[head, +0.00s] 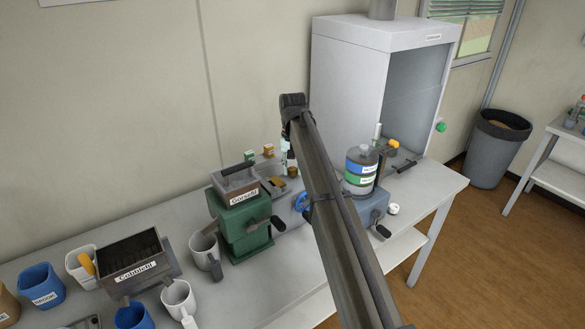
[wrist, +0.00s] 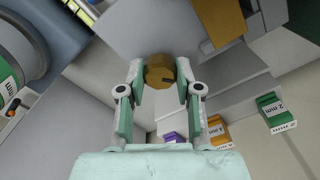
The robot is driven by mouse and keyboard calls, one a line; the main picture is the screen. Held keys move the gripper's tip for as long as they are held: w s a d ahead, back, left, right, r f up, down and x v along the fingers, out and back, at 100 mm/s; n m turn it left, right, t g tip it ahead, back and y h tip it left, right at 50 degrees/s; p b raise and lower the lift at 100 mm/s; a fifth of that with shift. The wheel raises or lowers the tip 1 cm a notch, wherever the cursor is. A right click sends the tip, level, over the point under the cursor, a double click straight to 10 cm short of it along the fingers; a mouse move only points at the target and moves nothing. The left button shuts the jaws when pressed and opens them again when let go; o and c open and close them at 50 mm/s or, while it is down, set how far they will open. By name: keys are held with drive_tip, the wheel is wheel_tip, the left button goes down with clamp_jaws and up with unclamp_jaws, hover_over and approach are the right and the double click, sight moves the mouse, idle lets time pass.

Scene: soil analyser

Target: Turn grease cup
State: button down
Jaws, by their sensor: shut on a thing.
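The grease cup (wrist: 160,74) is a small brass, faceted cap on a grey machine part, at the middle of the wrist view. My gripper (wrist: 160,79) has its two mint-green and white fingers on either side of the cup, shut on it. In the head view, a small brown-gold piece (head: 293,172) that looks like the cup shows just left of my arm. My gripper is mostly hidden there. How far the cup is turned cannot be told.
A green machine (head: 240,222) with a crank stands left of my arm. A striped canister (head: 361,170) stands to its right, before a white cabinet (head: 350,80). Small labelled boxes (wrist: 275,112) lie near the cup. Mugs (head: 204,250) stand at front left.

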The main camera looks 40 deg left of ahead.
drive_tip(key=n, duration=0.7)
drive_tip(key=shift+d+f, duration=0.1)
drive_tip(key=shift+d, duration=0.05)
drive_tip(key=n, duration=0.6)
drive_tip(key=shift+n, duration=0.4)
drive_tip(key=n, duration=1.3)
drive_tip(key=shift+n, duration=0.3)
drive_tip(key=c, duration=0.8)
unclamp_jaws()
drive_tip(key=shift+w, duration=0.1)
